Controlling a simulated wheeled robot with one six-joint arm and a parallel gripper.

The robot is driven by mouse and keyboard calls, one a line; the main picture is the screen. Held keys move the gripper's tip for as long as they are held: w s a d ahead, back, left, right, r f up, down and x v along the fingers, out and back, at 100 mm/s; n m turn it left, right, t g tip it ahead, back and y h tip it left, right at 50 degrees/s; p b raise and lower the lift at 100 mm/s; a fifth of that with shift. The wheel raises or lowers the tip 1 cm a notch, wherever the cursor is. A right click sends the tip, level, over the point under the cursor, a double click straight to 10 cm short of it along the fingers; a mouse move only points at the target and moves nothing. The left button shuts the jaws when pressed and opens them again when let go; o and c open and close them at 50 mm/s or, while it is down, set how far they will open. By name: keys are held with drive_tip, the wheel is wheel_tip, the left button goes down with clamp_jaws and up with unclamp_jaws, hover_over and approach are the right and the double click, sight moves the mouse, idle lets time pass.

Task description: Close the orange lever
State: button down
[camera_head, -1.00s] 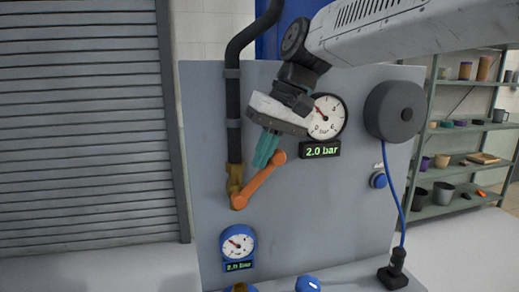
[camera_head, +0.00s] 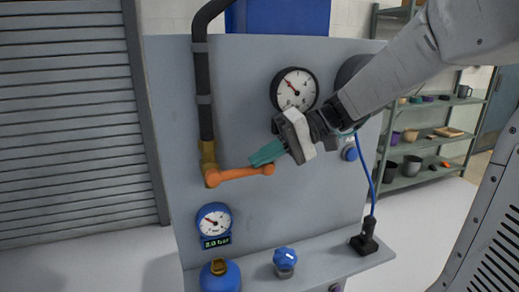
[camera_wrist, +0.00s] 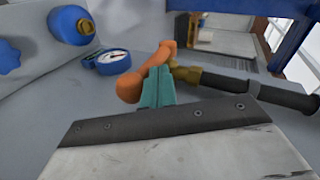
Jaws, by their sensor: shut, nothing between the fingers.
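The orange lever (camera_head: 238,174) sits on a brass valve (camera_head: 208,152) at the foot of a black pipe (camera_head: 205,100) on the grey panel. The lever lies nearly level, its rounded free end to the right. My gripper (camera_head: 256,158) is shut and empty, its teal fingers at the upper side of the lever's free end. In the wrist view, my gripper (camera_wrist: 157,80) is against or very near the orange lever (camera_wrist: 130,85), partly covering it; I cannot tell if they touch. The brass valve (camera_wrist: 184,74) shows just right of the fingers.
A blue gauge (camera_head: 213,220) with a green readout hangs below the lever. A black gauge (camera_head: 294,89) is above my gripper. A blue knob (camera_head: 285,258), a blue bottle-like part (camera_head: 220,276) and a black plug (camera_head: 364,240) stand on the lower ledge. Shelves (camera_head: 430,140) stand at right.

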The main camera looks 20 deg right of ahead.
drive_tip(key=shift+d+f, duration=0.1)
drive_tip(key=shift+f, duration=0.35)
idle(0.3)
drive_tip(key=r, duration=0.4)
drive_tip(key=shift+s+r, duration=0.35)
drive_tip(key=shift+s, duration=0.05)
drive_tip(key=f+v, duration=0.1)
drive_tip(key=v, duration=0.8)
drive_tip(key=shift+d, duration=0.6)
